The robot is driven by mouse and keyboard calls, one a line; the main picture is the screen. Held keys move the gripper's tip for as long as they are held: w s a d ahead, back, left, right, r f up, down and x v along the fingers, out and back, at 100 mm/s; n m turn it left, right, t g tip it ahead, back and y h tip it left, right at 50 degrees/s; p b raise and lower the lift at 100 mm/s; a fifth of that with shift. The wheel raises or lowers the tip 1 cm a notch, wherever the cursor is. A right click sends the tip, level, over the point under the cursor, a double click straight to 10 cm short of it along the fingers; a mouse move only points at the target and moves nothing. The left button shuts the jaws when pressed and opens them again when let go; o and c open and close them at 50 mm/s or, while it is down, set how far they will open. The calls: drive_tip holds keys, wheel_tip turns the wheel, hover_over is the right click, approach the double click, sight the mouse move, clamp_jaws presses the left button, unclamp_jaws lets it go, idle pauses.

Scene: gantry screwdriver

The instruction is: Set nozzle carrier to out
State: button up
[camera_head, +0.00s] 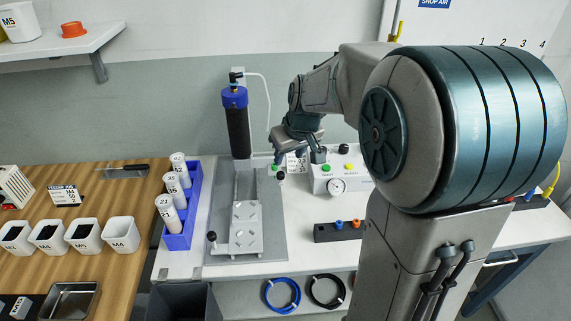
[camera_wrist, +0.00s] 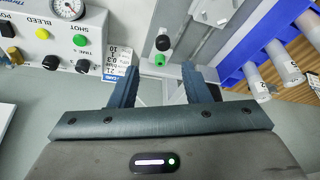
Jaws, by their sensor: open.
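The gantry screwdriver fixture stands mid-bench in the head view, with a black cylinder with a blue cap (camera_head: 236,125) upright over a grey base plate (camera_head: 275,225). A light sliding carrier plate with square pads (camera_head: 246,236) lies toward the front of its rails; I cannot tell for sure that it is the nozzle carrier. A black ball knob (camera_head: 211,236) sticks out at its left. My gripper (camera_head: 297,152) is right of the cylinder, above the bench. In the wrist view my gripper (camera_wrist: 162,88) is open, with nothing between its fingers. Black (camera_wrist: 162,43) and green (camera_wrist: 159,60) round parts show beyond them.
A control box with a gauge (camera_head: 338,178) stands right of the fixture; its buttons also show in the wrist view (camera_wrist: 65,38). A blue rack of white bottles (camera_head: 183,238) stands to the left. A black block with coloured plugs (camera_head: 335,232) is at front right.

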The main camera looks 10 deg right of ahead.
drive_tip(key=v, duration=0.5)
drive_tip(key=shift+d, duration=0.1)
drive_tip(key=s+m+p, duration=0.1)
drive_tip(key=s+p, duration=0.1)
drive_tip(key=s, duration=0.8)
drive_tip(key=s+a+f+m+g+h+p, duration=0.1)
drive_tip(key=s+m, duration=0.1)
drive_tip(key=s, duration=0.8)
drive_tip(key=shift+s+a+f+p, duration=0.25)
drive_tip(key=shift+s+p, duration=0.05)
drive_tip(key=shift+p, duration=0.1)
